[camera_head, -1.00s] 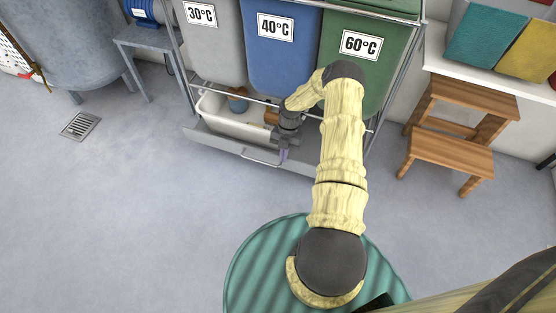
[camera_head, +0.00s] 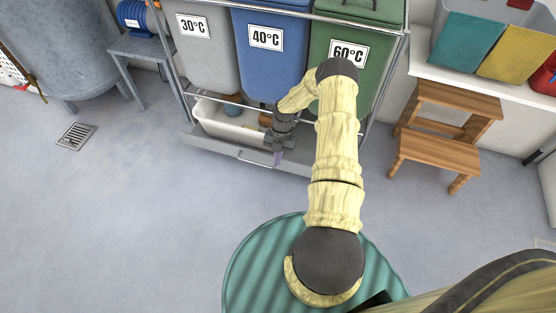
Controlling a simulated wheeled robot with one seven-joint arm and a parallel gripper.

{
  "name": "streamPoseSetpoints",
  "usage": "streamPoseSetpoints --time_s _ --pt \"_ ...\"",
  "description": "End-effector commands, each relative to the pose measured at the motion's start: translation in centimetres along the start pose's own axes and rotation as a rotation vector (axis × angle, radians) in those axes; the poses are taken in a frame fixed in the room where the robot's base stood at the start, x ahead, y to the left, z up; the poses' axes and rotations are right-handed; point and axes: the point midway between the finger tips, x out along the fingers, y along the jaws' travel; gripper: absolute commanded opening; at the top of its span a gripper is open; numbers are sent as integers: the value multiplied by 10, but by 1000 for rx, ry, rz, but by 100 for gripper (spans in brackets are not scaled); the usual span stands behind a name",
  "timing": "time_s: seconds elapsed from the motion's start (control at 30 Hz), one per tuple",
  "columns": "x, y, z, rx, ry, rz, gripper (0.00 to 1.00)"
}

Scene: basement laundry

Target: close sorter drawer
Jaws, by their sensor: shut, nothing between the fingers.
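The sorter drawer (camera_head: 207,142) is a grey front with a bar handle (camera_head: 254,161) at the bottom of the laundry sorter's metal frame. It stands partly out, and a white bin (camera_head: 222,122) with a blue item and a brown item shows inside it. My gripper (camera_head: 277,160) is shut and empty, pointing down at the drawer front near the handle's right end. I cannot tell whether it touches the front. My arm hides the right part of the drawer.
Grey, blue and green bins marked 30°C (camera_head: 208,60), 40°C (camera_head: 268,65) and 60°C (camera_head: 375,75) hang above the drawer. A wooden step stool (camera_head: 437,150) stands to the right, a grey metal table (camera_head: 140,48) to the left. The floor in front is clear around a drain (camera_head: 76,136).

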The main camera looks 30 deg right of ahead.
Motion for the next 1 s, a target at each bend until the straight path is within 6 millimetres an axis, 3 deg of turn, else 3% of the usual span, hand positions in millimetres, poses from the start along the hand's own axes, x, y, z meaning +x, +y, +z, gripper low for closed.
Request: streamPoseSetpoints --time_s 0.1,0.3,0.67,0.8,0.87,1.0 --pt "-29 -1 0 4 -2 2 0" --pt "-56 -3 1 6 -1 3 0" --pt "-61 -2 2 5 0 1 0" --pt "-65 3 -3 11 -5 -3 25" --pt "-72 6 -7 33 -12 -8 25" --pt "-104 16 -26 156 -51 -22 25"
